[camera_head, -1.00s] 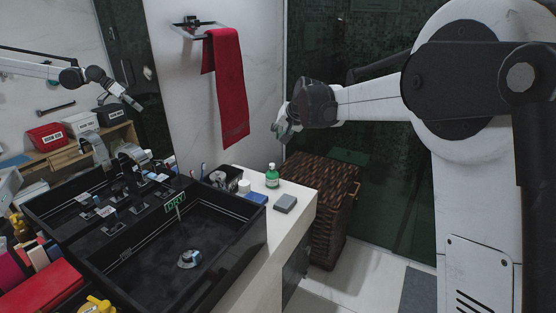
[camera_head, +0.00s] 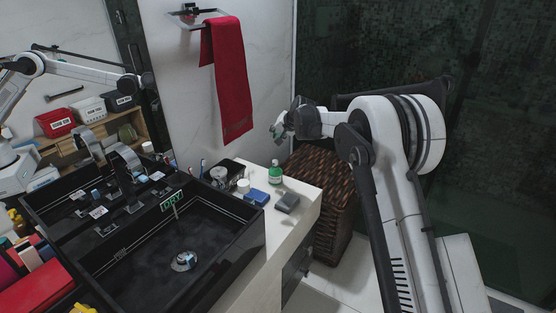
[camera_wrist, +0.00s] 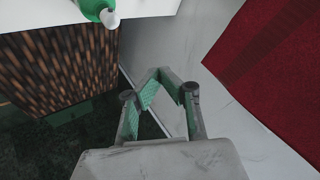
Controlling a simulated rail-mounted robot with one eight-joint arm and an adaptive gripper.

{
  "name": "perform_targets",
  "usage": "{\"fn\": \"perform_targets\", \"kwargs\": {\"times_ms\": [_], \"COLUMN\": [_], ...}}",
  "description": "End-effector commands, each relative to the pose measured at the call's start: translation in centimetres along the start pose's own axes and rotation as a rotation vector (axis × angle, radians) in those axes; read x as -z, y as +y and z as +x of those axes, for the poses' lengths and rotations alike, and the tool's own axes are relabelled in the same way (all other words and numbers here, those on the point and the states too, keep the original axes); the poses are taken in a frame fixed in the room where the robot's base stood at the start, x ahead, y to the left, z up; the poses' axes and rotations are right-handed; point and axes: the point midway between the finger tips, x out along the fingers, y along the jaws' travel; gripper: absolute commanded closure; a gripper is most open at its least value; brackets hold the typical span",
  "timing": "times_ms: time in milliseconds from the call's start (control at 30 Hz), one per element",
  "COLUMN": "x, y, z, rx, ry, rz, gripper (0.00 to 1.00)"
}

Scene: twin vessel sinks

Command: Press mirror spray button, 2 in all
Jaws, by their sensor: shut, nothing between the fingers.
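A small green bottle with a white top (camera_head: 275,172) stands upright on the pale counter right of the sink. No readable label shows, so I cannot tell whether it is the mirror spray. The bottle also shows at the top edge of the wrist view (camera_wrist: 98,10), partly cut off. My gripper (camera_head: 279,131) is in the air above and behind the bottle, in front of the white wall. In the wrist view my gripper's green-padded fingers (camera_wrist: 162,82) are shut and empty, apart from the bottle. No spray button can be made out.
A grey block (camera_head: 287,202) and a blue box (camera_head: 256,196) lie near the bottle. The black sink (camera_head: 150,250) is left. A red towel (camera_head: 228,80) hangs on the wall beside my gripper. A wicker basket (camera_head: 325,190) stands right of the counter.

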Motion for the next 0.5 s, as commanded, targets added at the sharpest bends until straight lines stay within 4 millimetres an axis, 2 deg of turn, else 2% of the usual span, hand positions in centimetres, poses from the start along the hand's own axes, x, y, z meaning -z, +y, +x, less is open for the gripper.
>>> {"fn": "perform_targets", "kwargs": {"times_ms": [500], "x": [-0.30], "y": [0.30], "z": [0.43], "rx": [0.000], "ry": [0.000], "rz": [0.000], "gripper": [1.00]}}
